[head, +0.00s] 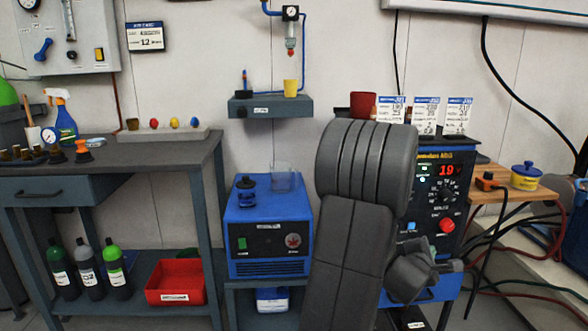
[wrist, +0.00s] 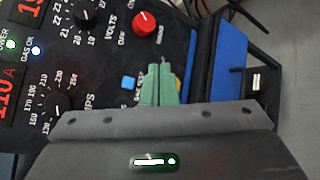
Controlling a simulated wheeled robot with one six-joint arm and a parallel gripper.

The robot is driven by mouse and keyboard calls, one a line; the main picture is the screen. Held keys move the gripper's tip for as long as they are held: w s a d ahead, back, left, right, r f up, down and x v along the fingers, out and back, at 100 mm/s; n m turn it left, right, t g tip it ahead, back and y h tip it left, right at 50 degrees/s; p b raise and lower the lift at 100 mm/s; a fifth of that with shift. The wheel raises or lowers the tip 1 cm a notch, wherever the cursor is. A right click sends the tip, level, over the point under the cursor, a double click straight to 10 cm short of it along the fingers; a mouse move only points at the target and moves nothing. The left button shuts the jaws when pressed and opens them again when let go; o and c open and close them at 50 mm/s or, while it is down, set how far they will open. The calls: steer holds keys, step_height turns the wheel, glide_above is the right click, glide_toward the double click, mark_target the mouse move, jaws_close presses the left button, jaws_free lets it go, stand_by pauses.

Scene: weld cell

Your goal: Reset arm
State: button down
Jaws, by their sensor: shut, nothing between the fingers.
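My gripper (wrist: 161,68) shows in the wrist view as two green fingers, shut with nothing between them. They are in front of the welding machine's dark control panel (wrist: 105,55), near a blue button (wrist: 128,82) and below a red knob (wrist: 144,22). I cannot tell whether they touch the panel. In the head view my grey arm rises in front of the welding machine (head: 452,190) and bends down to its lower front. The arm hides the machine's left part, and the fingers are hard to make out there.
A blue machine (head: 270,238) with a clear beaker (head: 283,177) and a dark jar (head: 246,190) stands left of my arm. A grey workbench (head: 160,155) is farther left. A wooden side shelf (head: 500,190) holds a yellow pot (head: 525,177); cables hang at right.

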stand_by(0.4)
steer(key=w+p, duration=0.5)
steer(key=shift+w+a+r, duration=0.1)
steer(key=shift+a+r, duration=0.1)
steer(key=shift+p, duration=0.3)
steer(key=f+b, duration=0.1)
steer(key=b, duration=0.3)
